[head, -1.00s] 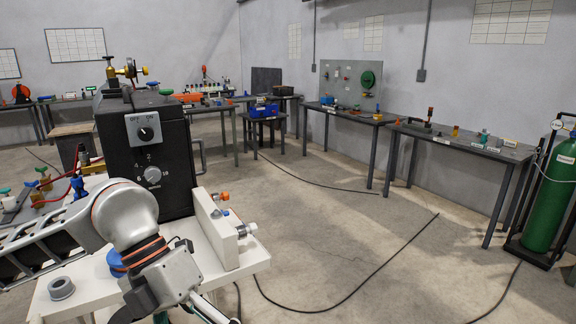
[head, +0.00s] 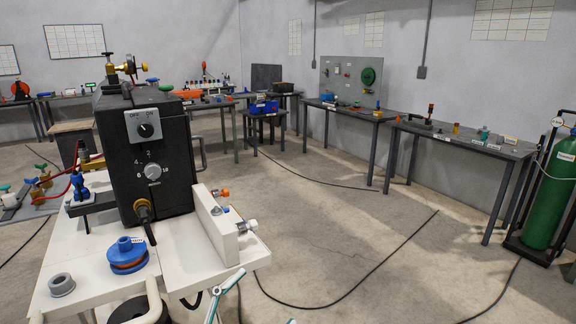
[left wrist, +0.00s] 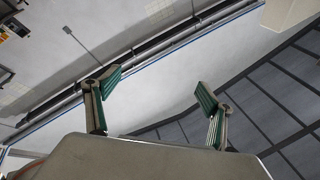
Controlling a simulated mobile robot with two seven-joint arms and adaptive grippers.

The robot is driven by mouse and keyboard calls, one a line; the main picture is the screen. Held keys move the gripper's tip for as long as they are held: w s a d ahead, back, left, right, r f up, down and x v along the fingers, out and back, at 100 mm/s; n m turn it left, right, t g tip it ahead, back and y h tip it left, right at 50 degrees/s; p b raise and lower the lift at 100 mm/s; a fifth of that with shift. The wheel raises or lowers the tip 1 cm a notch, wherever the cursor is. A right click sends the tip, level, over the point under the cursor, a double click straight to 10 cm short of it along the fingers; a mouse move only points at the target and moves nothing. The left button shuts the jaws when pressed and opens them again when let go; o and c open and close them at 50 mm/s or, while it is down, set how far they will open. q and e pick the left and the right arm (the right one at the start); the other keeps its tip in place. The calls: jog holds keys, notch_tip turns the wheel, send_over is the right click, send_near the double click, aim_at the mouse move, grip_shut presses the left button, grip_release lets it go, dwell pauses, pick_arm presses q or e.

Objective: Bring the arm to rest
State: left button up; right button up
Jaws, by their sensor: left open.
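My left gripper (head: 260,297) shows only in part at the bottom edge of the head view, low beside the white cart. Its thin pale and teal fingers are apart. In the left wrist view, its two green-padded fingers (left wrist: 161,82) stand wide apart with nothing between them, tilted against a pale wall. Most of my left arm is out of the head view. My right gripper is not in view.
The white cart (head: 185,258) carries a black control box (head: 148,178), a blue spool (head: 127,262) and a grey ring (head: 62,285). A black cable (head: 345,299) crosses the floor. Workbenches line the walls, and a green gas cylinder (head: 550,195) stands at right. Open floor lies between.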

pick_arm(q)
jog(key=a+f+n+t+y, duration=0.1)
jog(key=a+f+n+y, duration=0.2)
jog(key=f, duration=0.3)
jog(key=a+f+n+y, duration=0.3)
jog(key=f+y, duration=0.1)
jog(key=f, duration=0.2)
jog(key=s+a+f+n+g+y, duration=0.3)
jog(key=s+f, duration=0.4)
jog(key=f, duration=0.5)
jog(key=s+a+f+n+g+y, duration=0.2)
jog(key=s+a+f, duration=0.4)
jog(key=f, duration=0.5)
jog(key=shift+s+a+f+n+g+y, duration=0.15)
jog(key=shift+s+f+n+g+y, duration=0.3)
jog(key=shift+s+y, duration=0.45)
jog(key=shift+r, duration=0.1)
